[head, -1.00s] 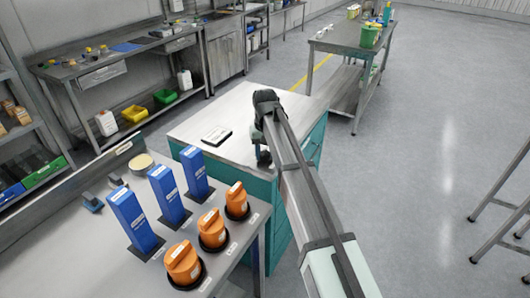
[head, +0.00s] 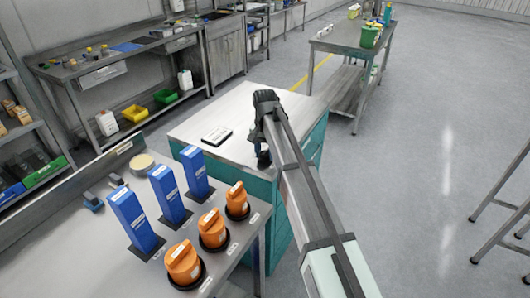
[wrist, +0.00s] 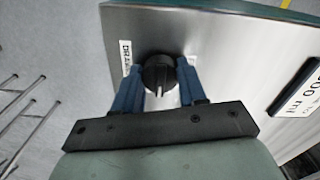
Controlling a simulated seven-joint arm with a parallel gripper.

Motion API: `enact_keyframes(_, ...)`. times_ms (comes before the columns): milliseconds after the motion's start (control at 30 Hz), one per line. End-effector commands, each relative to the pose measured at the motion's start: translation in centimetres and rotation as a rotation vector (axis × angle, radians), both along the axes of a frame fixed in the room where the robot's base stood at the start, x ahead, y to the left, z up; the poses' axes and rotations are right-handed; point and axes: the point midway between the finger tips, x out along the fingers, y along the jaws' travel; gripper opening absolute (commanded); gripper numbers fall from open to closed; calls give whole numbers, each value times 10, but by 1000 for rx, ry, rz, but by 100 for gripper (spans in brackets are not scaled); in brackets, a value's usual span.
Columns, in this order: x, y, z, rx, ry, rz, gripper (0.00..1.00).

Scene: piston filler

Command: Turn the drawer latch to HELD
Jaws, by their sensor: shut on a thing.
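The drawer latch (wrist: 158,76) is a round black knob with a pale pointer line, on the steel top of the teal cabinet in the wrist view. The pointer aims toward my gripper, down in that picture. My gripper (wrist: 160,82) has its two blue fingers on either side of the knob, shut on it. A white label starting "DRA" (wrist: 126,58) is left of the knob; the rest of its text is hidden, and a HELD mark cannot be read. In the head view my gripper (head: 263,158) is at the cabinet's near edge, and my arm hides the latch.
The teal cabinet (head: 240,110) has a white-labelled plate (head: 217,135) on its top, left of my arm. In front of it, a steel bench (head: 130,262) holds blue upright boxes (head: 133,219) and orange capped containers (head: 183,263).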

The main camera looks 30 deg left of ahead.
Motion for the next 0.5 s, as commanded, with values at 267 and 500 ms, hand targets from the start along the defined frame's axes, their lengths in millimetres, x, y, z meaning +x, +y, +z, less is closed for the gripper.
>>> enact_keyframes(267, 0, 0, 0, 1, -1, -3, 11)
enact_keyframes(500, 0, 0, 0, 0, 0, -1, 63)
